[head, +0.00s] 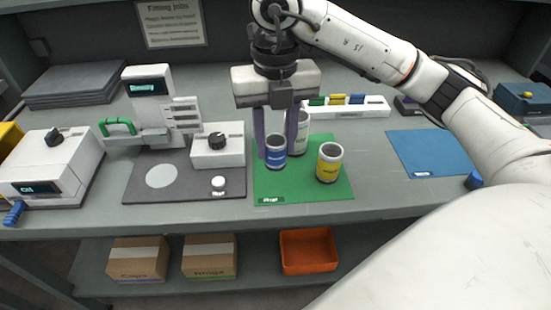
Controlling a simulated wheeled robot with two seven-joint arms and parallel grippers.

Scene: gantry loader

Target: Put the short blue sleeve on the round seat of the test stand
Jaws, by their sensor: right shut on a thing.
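The short blue sleeve (276,154), with a white label and a pale rim, is over the green mat (335,190). My right gripper (275,145) points down from above with its two fingers on either side of the sleeve, shut on it. I cannot tell whether the sleeve's base touches the mat. The test stand (148,90) is to the left, with a lit display and a green handle. Its round seat (161,176) is a pale, bare disc on a dark grey plate (140,190). My left gripper is not in view.
A yellow sleeve (329,162) stands right of the blue one, and a grey-white sleeve (303,137) stands just behind the right finger. A white box with a black knob (217,145) and a small white knob (218,183) lie between mat and seat. A blue mat (430,152) is empty.

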